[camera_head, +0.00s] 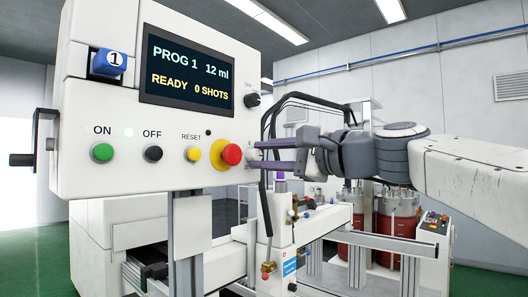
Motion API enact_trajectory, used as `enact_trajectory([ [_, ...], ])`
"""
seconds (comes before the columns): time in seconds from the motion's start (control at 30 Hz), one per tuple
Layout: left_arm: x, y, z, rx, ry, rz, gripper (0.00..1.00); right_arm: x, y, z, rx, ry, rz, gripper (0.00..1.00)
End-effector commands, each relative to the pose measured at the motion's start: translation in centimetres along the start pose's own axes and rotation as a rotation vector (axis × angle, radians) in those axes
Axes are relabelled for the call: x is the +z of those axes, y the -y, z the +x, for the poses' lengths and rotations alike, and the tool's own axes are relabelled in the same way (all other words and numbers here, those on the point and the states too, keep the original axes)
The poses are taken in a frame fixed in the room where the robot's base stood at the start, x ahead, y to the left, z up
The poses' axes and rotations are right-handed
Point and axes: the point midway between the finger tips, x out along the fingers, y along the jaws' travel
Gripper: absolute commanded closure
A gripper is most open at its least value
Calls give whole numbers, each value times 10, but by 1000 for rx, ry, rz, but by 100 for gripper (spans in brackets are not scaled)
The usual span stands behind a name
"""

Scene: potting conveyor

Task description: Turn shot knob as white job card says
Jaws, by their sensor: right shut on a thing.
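A white control panel (155,120) fills the left of the view. Its screen (187,72) reads PROG 1, 12 ml, READY, 0 SHOTS. My right gripper (258,153) comes in from the right, its fingers shut on a small pale grey knob (251,154) at the panel's right edge, beside the red button. The fingers partly hide this knob, and any marks on it are too small to read. A black knob (253,100) sits higher up, its label unreadable. No white job card can be made out. My left gripper is not in view.
The panel bears a blue knob marked 1 (111,63), a green ON button (102,152), a black OFF button (153,154), a yellow RESET button (193,154) and a red mushroom button (231,154) close to my fingers. Machine frames and red tanks (397,222) stand behind.

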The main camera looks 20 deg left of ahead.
Motion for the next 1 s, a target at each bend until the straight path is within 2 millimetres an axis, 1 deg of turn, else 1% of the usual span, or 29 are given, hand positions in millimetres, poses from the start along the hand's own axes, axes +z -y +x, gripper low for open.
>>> enact_trajectory([
  [0.2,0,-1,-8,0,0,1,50,-1,2,0,-2,-5,188,100],
  [0.5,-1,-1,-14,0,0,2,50,-2,2,0,-3,-5,370,100],
  [0.7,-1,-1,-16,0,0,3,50,-2,1,0,-3,-6,432,100],
  [1.0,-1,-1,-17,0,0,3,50,-2,1,0,-3,-6,457,100],
])
